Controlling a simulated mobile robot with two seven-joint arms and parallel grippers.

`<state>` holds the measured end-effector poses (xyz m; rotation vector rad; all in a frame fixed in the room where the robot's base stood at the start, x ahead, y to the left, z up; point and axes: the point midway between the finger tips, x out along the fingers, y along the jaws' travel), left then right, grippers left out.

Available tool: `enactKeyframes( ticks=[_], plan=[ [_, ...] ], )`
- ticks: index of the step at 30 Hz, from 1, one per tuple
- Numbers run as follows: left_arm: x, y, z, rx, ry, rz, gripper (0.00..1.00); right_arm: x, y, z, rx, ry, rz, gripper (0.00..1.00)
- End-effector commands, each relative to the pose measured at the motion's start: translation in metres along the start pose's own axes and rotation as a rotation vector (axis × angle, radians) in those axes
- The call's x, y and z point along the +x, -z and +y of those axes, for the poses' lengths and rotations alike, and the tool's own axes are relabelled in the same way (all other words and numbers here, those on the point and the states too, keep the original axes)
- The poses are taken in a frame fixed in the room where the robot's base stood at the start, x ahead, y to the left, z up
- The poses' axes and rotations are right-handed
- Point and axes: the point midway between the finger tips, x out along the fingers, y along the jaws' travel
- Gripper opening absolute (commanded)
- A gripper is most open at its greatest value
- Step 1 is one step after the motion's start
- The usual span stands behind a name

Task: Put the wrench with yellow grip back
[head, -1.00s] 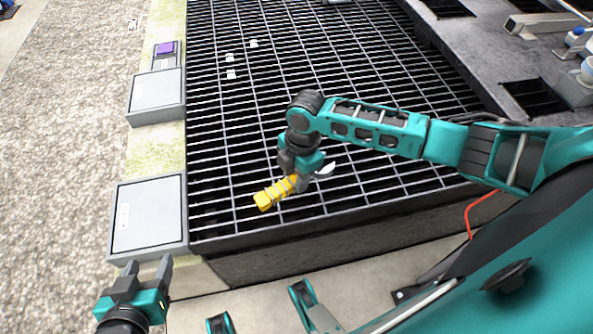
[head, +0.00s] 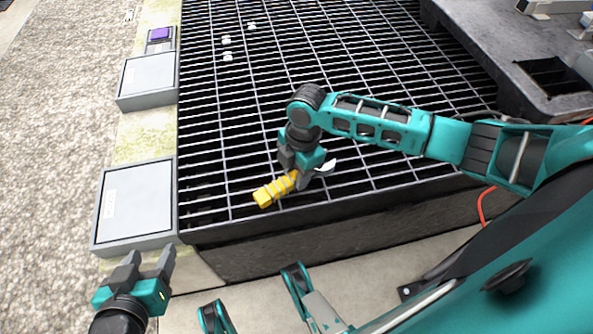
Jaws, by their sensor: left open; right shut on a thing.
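The wrench with yellow grip (head: 268,194) is held in my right gripper (head: 298,178), above the near part of the metal grating. Its yellow ribbed grip sticks out to the lower left of the fingers. A pale metal end shows on the other side, partly hidden by the gripper. My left gripper (head: 147,262) is at the lower left, open and empty, near the front edge of the nearer grey box.
The dark grating (head: 230,110) fills the middle. Small white pieces (head: 227,57) lie on the grating. A dark slab with square openings (head: 520,55) stands at the right, and gravel lies left.

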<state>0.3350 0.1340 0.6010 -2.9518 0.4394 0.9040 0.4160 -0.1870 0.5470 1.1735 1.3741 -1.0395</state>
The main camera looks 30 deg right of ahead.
Motion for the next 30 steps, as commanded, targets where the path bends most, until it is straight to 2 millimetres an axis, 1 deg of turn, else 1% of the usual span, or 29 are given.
enactKeyframes(
  ticks=[5,23,24,30],
  plan=[
    [0.001,-0.001,0.000,0.001,0.001,0.001,0.59,0.000,0.000,0.000,0.000,-0.001,0.000,0.00],
    [0.003,-0.006,-0.005,0.006,0.009,0.001,0.59,0.012,-0.002,0.000,0.000,0.000,0.000,0.00],
    [0.003,-0.006,-0.005,0.006,0.009,0.000,0.59,0.012,-0.002,0.000,0.000,-0.001,0.000,0.39],
    [0.003,-0.006,-0.005,0.006,0.009,0.000,0.59,0.012,-0.001,0.000,0.000,0.000,0.000,0.58]
  ],
)
